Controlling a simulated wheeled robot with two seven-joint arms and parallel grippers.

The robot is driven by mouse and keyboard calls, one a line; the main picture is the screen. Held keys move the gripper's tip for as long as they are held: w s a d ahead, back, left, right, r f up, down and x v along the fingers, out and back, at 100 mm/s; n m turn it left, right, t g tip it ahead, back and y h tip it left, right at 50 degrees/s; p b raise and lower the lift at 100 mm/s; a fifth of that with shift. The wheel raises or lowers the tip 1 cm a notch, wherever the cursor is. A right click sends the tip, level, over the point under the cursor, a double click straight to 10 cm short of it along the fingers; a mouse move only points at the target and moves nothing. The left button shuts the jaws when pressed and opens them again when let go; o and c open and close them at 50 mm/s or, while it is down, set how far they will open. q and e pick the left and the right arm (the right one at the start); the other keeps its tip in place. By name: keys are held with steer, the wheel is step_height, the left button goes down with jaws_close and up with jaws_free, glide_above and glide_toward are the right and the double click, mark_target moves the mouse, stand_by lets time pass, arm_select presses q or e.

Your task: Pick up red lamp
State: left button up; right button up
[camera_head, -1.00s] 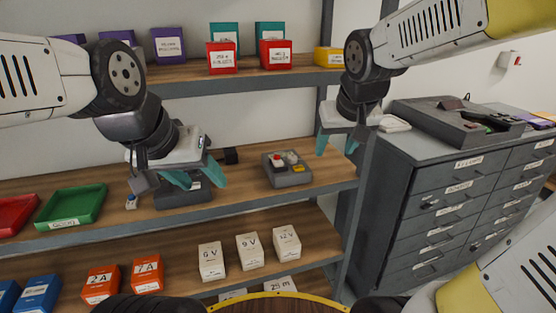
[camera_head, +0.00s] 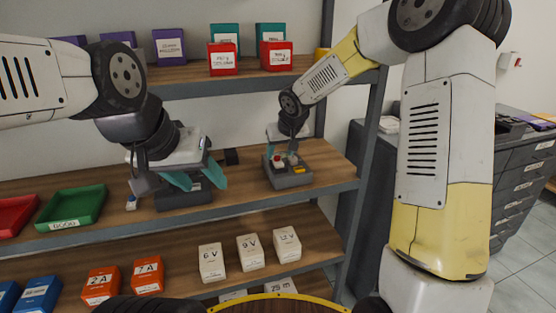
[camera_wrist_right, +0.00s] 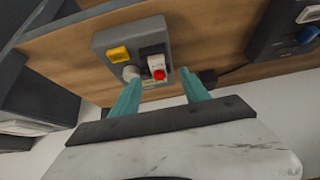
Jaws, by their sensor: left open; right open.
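The red lamp (camera_head: 277,158) is a small piece with a red cap and a white body. It stands on a grey box (camera_head: 290,182) on the middle shelf, and the right wrist view shows it too (camera_wrist_right: 158,74). My right gripper (camera_head: 284,156) is open just behind the box's back edge. In the right wrist view its teal fingertips (camera_wrist_right: 159,78) lie to either side of the lamp, with no clear contact. My left gripper (camera_head: 204,184) is open over a dark box on the same shelf, left of the grey box.
The grey box also carries a yellow piece (camera_wrist_right: 119,54) and a whitish round piece (camera_wrist_right: 131,73) close beside the lamp. A green tray (camera_head: 72,207) stands at the left. The upper shelf (camera_head: 200,84) hangs above my grippers. A grey drawer cabinet (camera_head: 520,190) stands right.

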mark_target(278, 161)
steer(key=x, duration=0.5)
steer(key=shift+d+f, duration=0.15)
jaws_close()
